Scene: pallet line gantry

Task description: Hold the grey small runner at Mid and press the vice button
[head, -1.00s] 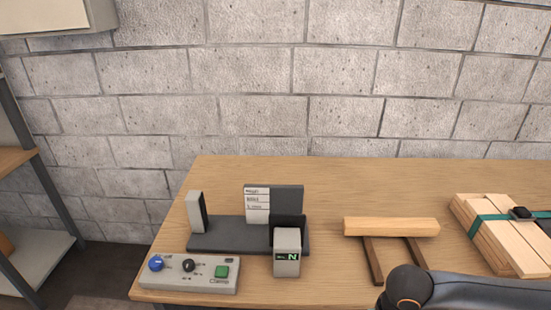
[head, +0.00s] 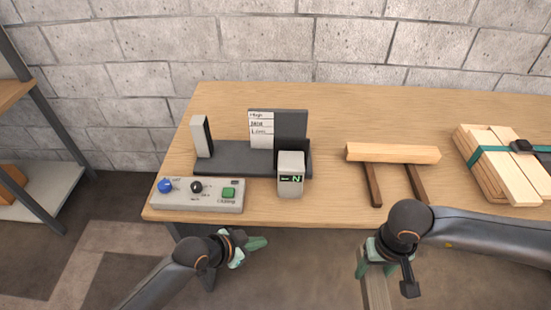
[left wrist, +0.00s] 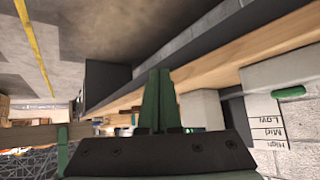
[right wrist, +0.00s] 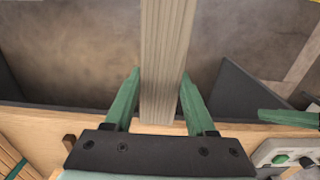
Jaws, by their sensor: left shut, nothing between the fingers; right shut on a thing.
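A grey small runner (head: 376,292), a long ribbed bar, hangs in my right gripper (head: 376,262) in front of the bench; it fills the space between the fingers in the right wrist view (right wrist: 165,50). My left gripper (head: 258,243) is shut and empty below the bench's front edge; its fingers (left wrist: 155,100) lie together in the left wrist view. The vice (head: 225,158) has a dark base, grey jaws and a small display reading N. Its height card (head: 261,125) also shows in the left wrist view with High, Mid, Low (left wrist: 275,135). A green button (head: 229,192) sits on the control box.
The control box (head: 190,205) also carries a blue knob and a black knob, at the bench's front left. A wooden piece on two dark legs (head: 392,154) and a strapped timber stack (head: 495,165) lie to the right. The bench (head: 350,105) is clear at the back.

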